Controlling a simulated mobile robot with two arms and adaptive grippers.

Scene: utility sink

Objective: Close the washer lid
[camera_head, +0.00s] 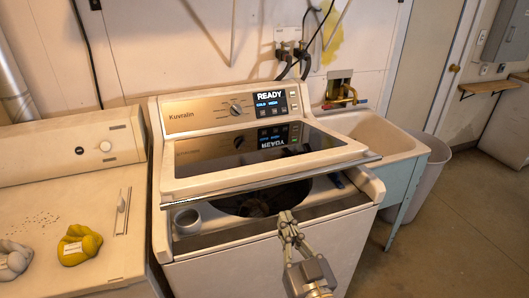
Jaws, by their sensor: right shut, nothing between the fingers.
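The washer (262,259) stands in the middle of the head view, its display reading READY. Its lid (235,177), with a dark glass panel and a pale frame, is tilted up at the front edge. A gap under that edge shows the dark tub opening (262,199). My right gripper (287,216) is shut and empty at the front rim of the opening, below the lid's front edge. I cannot tell whether it touches the rim. My left gripper is out of view.
A dryer (40,190) stands close on the left with a yellow cloth (79,245) and a grey one (13,260) on top. A utility sink (385,139) and a bin (430,172) stand to the right, beside open floor.

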